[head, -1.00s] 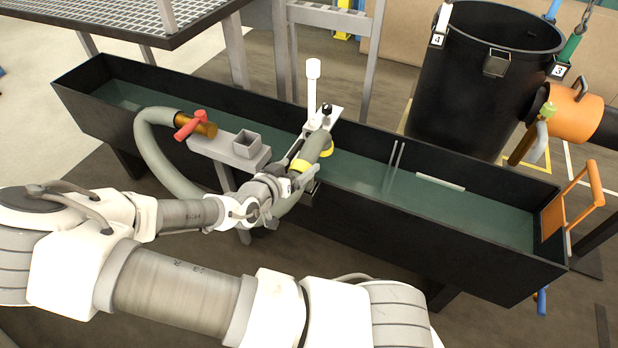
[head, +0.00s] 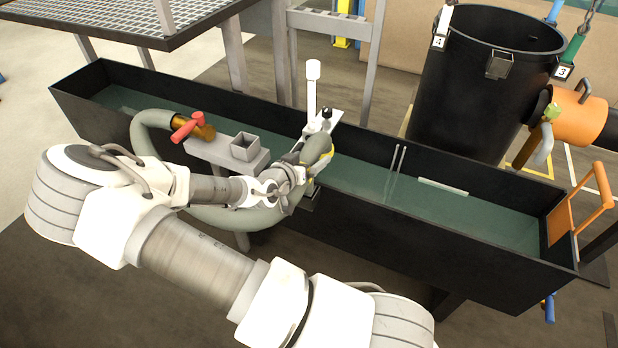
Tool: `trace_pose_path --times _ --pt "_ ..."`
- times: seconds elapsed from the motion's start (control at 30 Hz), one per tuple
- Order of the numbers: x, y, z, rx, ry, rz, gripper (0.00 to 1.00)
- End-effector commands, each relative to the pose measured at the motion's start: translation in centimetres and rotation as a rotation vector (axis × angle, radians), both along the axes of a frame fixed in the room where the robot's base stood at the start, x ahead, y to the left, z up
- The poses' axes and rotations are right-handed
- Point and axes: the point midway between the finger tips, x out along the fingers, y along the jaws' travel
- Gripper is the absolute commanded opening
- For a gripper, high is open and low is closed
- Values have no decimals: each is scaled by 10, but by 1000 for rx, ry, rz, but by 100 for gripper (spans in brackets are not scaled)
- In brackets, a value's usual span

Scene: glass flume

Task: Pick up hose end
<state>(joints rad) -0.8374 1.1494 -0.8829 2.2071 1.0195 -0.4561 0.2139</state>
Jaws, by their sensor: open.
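The hose (head: 152,135) is thick and grey-green. It runs from a brass valve with a red handle (head: 188,127), loops down the near side of the flume and comes up to the near rim. Its hose end (head: 319,148) has a yellow band and lies at the rim beside a small white bracket. My gripper (head: 303,166) is open at the hose end and overlaps it in the head view. The gripper hides part of the yellow band. I cannot tell whether the fingers touch the hose.
The long dark flume (head: 440,235) holds greenish water. A grey shelf with a square socket (head: 245,148) stands left of my gripper. A white-capped post (head: 312,90) rises behind the hose end. A black barrel (head: 490,90) and an orange gate (head: 580,205) stand at right.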

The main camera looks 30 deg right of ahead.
Motion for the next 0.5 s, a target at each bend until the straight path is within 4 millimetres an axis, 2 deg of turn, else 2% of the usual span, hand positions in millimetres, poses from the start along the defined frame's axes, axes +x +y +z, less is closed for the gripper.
trace_pose_path --times 0.03,0.07,0.5 --pt "0 0 0 0 0 0 94" --pt "0 0 0 0 0 0 88" --pt "0 0 0 0 0 0 9"
